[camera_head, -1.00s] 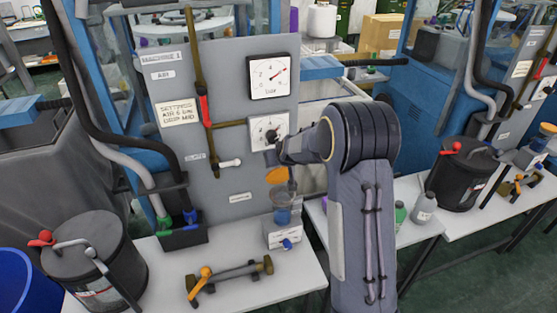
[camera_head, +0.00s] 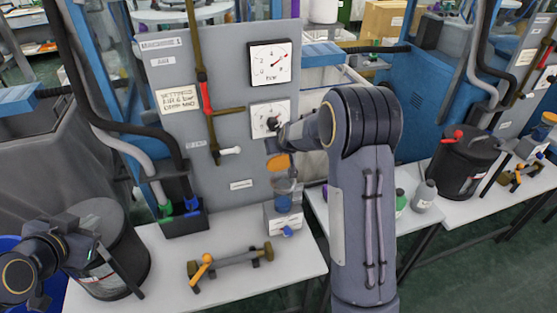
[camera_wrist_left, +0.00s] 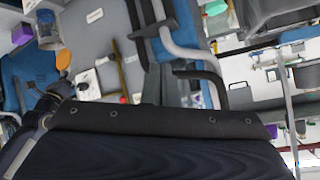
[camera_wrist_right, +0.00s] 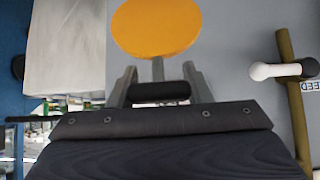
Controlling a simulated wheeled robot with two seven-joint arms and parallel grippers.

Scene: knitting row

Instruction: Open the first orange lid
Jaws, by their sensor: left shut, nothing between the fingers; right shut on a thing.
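The first orange lid (camera_head: 278,162) stands tilted up above a clear cup with blue contents (camera_head: 284,195), in front of the grey panel. In the right wrist view the lid (camera_wrist_right: 155,28) is a flat orange disc on a short grey stem. My right gripper (camera_wrist_right: 158,90) is shut on the dark bar below that stem. In the head view the forearm partly hides this gripper (camera_head: 275,125). The left wrist view also shows the lid (camera_wrist_left: 63,60) beside the cup (camera_wrist_left: 47,30). My left gripper (camera_head: 78,252) is shut and empty over the black drum at lower left.
The black drum (camera_head: 125,262) stands on the white table (camera_head: 235,288). A brass fitting with an orange lever (camera_head: 230,262) lies at the table front. The panel carries two gauges (camera_head: 270,62) and a brass pipe (camera_head: 195,45). Another drum (camera_head: 465,165) stands at right.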

